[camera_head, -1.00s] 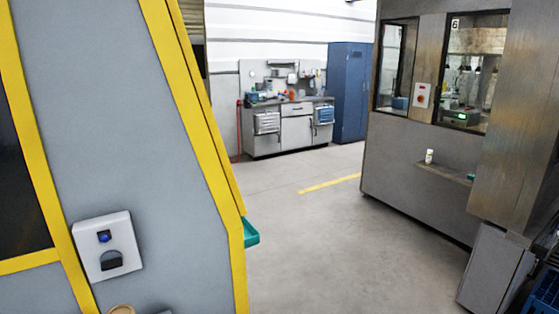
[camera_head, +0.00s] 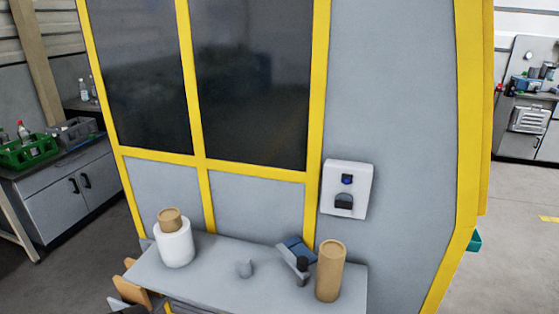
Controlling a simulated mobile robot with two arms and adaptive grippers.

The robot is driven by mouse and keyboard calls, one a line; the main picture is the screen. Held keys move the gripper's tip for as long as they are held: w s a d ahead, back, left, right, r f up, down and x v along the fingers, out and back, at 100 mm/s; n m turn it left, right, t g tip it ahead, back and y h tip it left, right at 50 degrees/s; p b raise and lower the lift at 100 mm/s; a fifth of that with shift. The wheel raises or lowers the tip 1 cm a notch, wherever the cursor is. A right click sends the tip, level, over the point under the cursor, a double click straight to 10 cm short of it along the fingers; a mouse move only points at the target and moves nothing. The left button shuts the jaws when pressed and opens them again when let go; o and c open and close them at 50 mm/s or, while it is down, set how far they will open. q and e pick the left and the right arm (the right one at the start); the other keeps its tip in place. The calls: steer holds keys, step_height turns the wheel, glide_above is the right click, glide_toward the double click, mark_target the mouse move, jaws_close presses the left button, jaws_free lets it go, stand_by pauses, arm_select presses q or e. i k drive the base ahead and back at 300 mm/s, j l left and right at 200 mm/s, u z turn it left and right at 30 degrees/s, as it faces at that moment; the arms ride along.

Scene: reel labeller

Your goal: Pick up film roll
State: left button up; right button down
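A white roll with a brown cardboard core sticking out of its top (camera_head: 175,248), which looks like the film roll, stands upright at the left end of a grey shelf (camera_head: 215,283). The shelf is on the front of a grey machine with yellow frame edges. A plain brown cardboard tube (camera_head: 330,272) stands upright near the shelf's right end. Neither of my grippers can be made out in the head view.
A white panel (camera_head: 347,189) is on the machine wall. A bench with a green crate (camera_head: 28,150) stands at left. Floor is open at right.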

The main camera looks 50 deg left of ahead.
mark_target(173, 235)
steer(key=u, duration=2.3)
